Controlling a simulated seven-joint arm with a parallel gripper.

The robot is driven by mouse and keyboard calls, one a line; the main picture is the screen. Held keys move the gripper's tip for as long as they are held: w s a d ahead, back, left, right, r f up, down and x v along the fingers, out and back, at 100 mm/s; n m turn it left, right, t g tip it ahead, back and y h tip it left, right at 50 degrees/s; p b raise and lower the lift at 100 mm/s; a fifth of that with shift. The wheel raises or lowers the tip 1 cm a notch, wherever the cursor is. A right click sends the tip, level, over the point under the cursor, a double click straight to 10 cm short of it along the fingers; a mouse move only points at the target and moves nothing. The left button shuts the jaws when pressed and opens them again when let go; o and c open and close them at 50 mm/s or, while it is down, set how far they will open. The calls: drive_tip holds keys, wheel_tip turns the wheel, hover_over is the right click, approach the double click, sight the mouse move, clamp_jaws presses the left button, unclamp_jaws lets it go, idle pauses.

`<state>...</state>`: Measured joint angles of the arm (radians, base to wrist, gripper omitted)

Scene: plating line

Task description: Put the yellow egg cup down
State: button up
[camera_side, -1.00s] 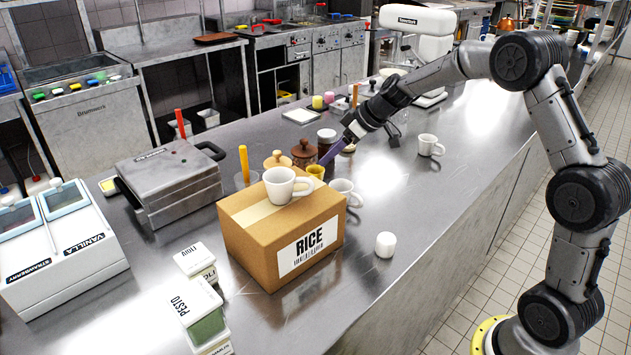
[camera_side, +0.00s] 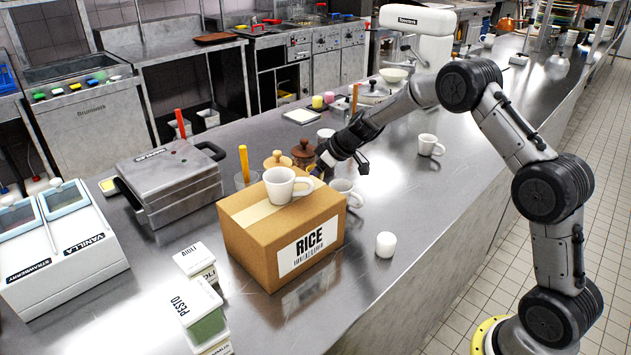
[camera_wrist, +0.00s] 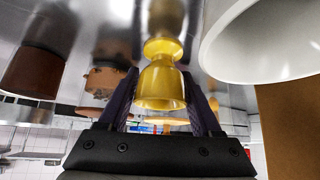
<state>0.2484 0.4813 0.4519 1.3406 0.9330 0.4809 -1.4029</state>
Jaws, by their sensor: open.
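The yellow egg cup (camera_wrist: 162,85) shows in the wrist view between the two dark fingers of my open gripper (camera_wrist: 160,98). That view is upside down, with the steel counter at the top. The cup stands upright, its foot at the counter and its reflection beyond. I see a little space between cup and fingers. In the side view my gripper (camera_side: 322,162) is low over the counter behind the rice box, and the egg cup is mostly hidden there.
A white mug (camera_wrist: 262,42) is close beside my gripper. The rice box (camera_side: 265,235) with another mug (camera_side: 281,187) on top stands in front. Brown lidded jars (camera_side: 304,152) stand close behind. Open counter lies to the right around a lone mug (camera_side: 428,146).

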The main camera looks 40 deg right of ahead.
sight(309, 170)
clamp_jaws()
drive_tip(key=shift+r, duration=0.1)
drive_tip(key=shift+r, duration=0.45)
wheel_tip(309, 170, up, 2)
drive_tip(key=shift+r, duration=0.15)
drive_tip(key=s+a+r, duration=0.1)
drive_tip(key=s+r, duration=0.8)
drive_tip(key=s, duration=0.5)
drive_tip(key=shift+a+r, duration=0.25)
drive_tip(key=shift+r, duration=0.1)
